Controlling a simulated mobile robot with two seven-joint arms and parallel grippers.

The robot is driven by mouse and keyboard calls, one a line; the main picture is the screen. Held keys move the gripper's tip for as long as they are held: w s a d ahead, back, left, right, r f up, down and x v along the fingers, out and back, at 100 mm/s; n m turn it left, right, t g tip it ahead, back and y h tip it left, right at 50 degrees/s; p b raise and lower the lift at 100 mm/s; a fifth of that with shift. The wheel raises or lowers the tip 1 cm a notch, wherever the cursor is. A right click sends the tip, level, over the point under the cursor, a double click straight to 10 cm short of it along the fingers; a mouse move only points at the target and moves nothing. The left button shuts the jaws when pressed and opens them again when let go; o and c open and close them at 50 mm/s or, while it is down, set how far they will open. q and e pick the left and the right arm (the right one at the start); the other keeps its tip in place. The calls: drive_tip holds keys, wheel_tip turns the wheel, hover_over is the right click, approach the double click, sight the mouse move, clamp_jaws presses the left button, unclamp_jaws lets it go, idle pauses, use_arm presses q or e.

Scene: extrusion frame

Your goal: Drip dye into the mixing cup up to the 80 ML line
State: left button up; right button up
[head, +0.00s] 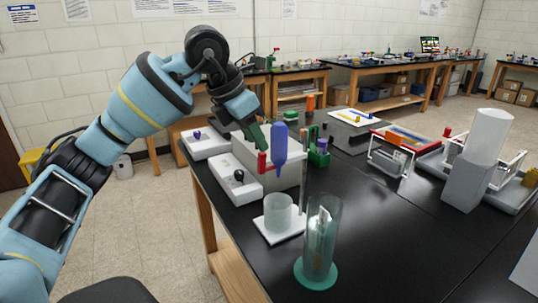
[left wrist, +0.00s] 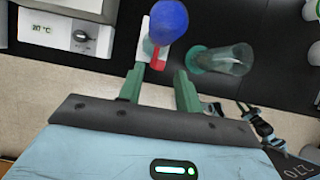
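A blue dye reservoir (head: 280,147) hangs above the mixing cup, beside an upright rod. A red lever (head: 263,163) sticks out at its left. The clear mixing cup (head: 278,212) stands upright on a white base (head: 278,236); I see no dye in it and cannot read its lines. My left gripper (head: 252,135) is by the reservoir, its green fingers partly hidden. In the left wrist view the fingers (left wrist: 159,76) are apart, with the red lever (left wrist: 158,60) just beyond and between their tips; the blue reservoir (left wrist: 168,20) is above it. My right gripper is out of view.
A tall glass cylinder with a green base (head: 316,272) stands close in front of the cup. White instruments (head: 240,187) line the table's left edge. A green rack (head: 318,155) is behind, and a grey block (head: 467,187) is at right. The black tabletop's middle is clear.

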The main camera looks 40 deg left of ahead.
sight(260, 153)
use_arm(q)
drive_tip(key=x, duration=0.5)
drive_tip(key=shift+s+a+f, duration=0.1)
drive_tip(key=shift+a+f, duration=0.15)
drive_tip(key=shift+a, duration=0.05)
drive_tip(key=shift+f, duration=0.25)
clamp_jaws()
drive_tip(key=shift+y, duration=0.3)
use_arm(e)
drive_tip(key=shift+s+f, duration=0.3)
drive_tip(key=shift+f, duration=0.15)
